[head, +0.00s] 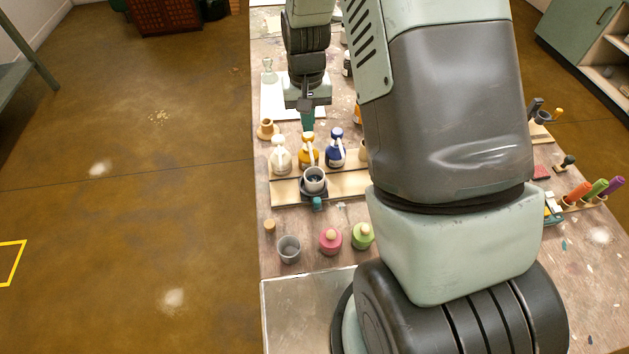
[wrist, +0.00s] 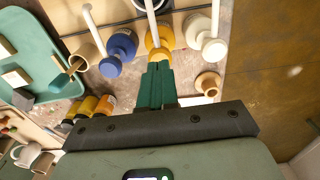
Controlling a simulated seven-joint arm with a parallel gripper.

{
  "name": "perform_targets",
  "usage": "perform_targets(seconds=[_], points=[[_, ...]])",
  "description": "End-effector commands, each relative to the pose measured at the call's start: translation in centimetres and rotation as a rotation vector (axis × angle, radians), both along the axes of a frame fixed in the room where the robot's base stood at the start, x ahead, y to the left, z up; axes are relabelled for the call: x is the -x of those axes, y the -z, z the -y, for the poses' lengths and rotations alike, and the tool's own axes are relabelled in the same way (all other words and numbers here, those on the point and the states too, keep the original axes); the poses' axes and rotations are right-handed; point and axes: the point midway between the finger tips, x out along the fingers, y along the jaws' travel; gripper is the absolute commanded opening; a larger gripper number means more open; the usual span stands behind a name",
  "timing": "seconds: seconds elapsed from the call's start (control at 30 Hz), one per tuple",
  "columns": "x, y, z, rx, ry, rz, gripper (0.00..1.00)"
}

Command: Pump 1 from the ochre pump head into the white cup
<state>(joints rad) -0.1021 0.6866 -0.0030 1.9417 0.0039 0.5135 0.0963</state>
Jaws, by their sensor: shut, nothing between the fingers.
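The ochre pump bottle (head: 309,158) stands in a row between a white and a blue one. In the wrist view the ochre bottle (wrist: 160,37) is just beyond my fingertips, with its pale spout pointing away from me. The white cup (head: 314,174) stands upright in front of the ochre bottle on a dark holder; its inside looks dark. In the wrist view only its edge shows at the top. My gripper (head: 307,125), with teal fingers (wrist: 157,70), is shut and empty, behind the ochre bottle. I cannot tell whether it touches the pump head.
White (head: 281,158) and blue (head: 336,153) pump bottles flank the ochre one closely. A grey cup (head: 289,249), a pink pot (head: 330,239) and a green pot (head: 362,235) stand nearer. A small tan pot (head: 266,129) is left of my gripper. My arm hides much of the table's right.

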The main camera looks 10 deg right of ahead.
Motion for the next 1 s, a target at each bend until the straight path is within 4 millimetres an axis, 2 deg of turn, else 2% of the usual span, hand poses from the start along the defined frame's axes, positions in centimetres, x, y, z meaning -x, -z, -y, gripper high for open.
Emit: perform_targets(seconds=[0.33,0.8,1.0], points=[[0.0,-0.3,0.0,0.0,0.0,0.001,0.0],[-0.1,-4.8,0.0,0.0,0.0,0.003,0.0],[0.0,-6.0,0.0,0.0,0.0,0.001,0.0]])
